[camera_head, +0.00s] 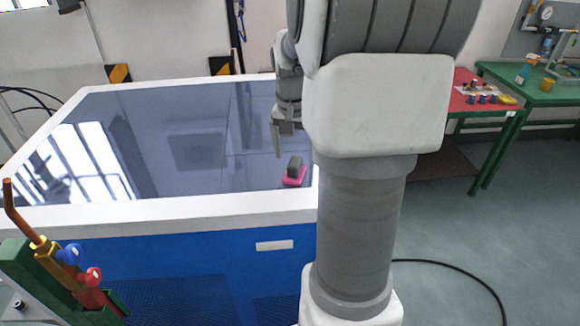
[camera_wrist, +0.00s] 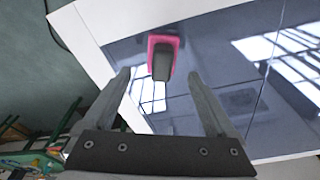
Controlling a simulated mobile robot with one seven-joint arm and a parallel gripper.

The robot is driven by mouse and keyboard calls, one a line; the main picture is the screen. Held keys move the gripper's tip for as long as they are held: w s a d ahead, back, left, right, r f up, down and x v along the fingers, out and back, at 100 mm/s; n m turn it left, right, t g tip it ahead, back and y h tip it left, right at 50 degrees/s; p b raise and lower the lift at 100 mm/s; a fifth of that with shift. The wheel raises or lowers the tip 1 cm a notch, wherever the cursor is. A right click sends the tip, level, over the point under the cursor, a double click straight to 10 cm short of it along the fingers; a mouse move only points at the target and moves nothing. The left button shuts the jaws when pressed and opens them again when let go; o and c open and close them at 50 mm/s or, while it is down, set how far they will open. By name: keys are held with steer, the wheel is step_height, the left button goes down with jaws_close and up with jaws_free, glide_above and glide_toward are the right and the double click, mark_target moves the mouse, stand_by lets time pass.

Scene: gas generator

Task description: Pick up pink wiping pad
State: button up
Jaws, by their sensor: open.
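The pink wiping pad (camera_head: 293,180) lies on the dark glossy top of the blue cabinet (camera_head: 220,150), near its right front edge. It has a dark grey block-shaped handle on top. In the wrist view the pad (camera_wrist: 153,42) is beyond the fingertips, roughly centred between them, with its handle (camera_wrist: 162,65) toward me. My gripper (camera_wrist: 159,78) is open, with nothing between the fingers. In the head view my gripper (camera_head: 277,140) hangs above the surface, up and slightly left of the pad, apart from it. My arm hides part of the cabinet's right side.
The cabinet top has a raised-looking white border (camera_head: 170,212); the rest of its surface is clear. A torch with red and blue knobs (camera_head: 70,265) stands at the lower left. Red (camera_head: 462,100) and green tables (camera_head: 540,92) with small items stand at the right.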

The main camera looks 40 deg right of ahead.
mark_target(295, 162)
step_height(295, 162, down, 5)
steer(key=shift+w+r+p, duration=0.15)
steer(key=shift+r+p, duration=0.05)
steer(key=shift+p, duration=0.15)
jaws_close()
